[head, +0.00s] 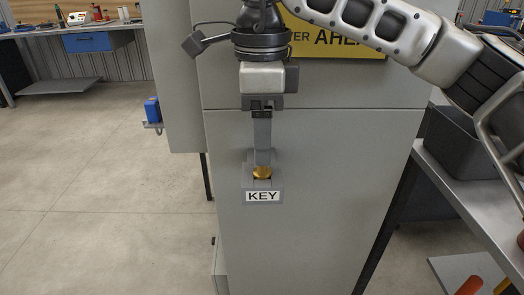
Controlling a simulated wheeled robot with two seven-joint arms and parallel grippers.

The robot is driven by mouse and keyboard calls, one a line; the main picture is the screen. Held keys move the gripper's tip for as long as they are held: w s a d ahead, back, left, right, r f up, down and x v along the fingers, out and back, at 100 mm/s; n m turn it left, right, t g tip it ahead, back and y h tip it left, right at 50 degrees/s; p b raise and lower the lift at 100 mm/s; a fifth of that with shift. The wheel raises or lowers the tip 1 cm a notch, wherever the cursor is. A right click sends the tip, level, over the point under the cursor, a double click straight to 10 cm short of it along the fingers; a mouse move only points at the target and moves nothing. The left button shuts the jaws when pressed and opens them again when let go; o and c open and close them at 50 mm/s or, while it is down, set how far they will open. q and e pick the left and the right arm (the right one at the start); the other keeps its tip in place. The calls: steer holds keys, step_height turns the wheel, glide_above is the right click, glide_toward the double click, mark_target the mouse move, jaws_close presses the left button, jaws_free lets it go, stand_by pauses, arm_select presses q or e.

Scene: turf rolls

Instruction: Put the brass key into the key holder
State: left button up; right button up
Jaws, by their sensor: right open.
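The brass key (262,173) shows as a small golden, rounded piece at the grey key holder (250,182) on the front of a grey cabinet. The holder has a white label reading KEY below it. Only part of the key is visible; the rest is hidden by the holder or by my gripper. My right gripper (262,158) points down just above the key, with its fingers overlapping the holder's upper part. It is open, though its finger gap is hard to see from here. I cannot tell whether the fingertips touch the key. My left gripper is out of view.
The grey cabinet (320,225) fills the middle, with a yellow sign (345,40) partly behind my right arm. A blue item (152,110) sits on a small side bracket. A dark grey bin (455,140) stands on a bench at right. Floor at left is clear.

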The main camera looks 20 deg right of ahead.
step_height(320, 180, up, 12)
steer(key=p, duration=0.2)
steer(key=shift+f, duration=0.15)
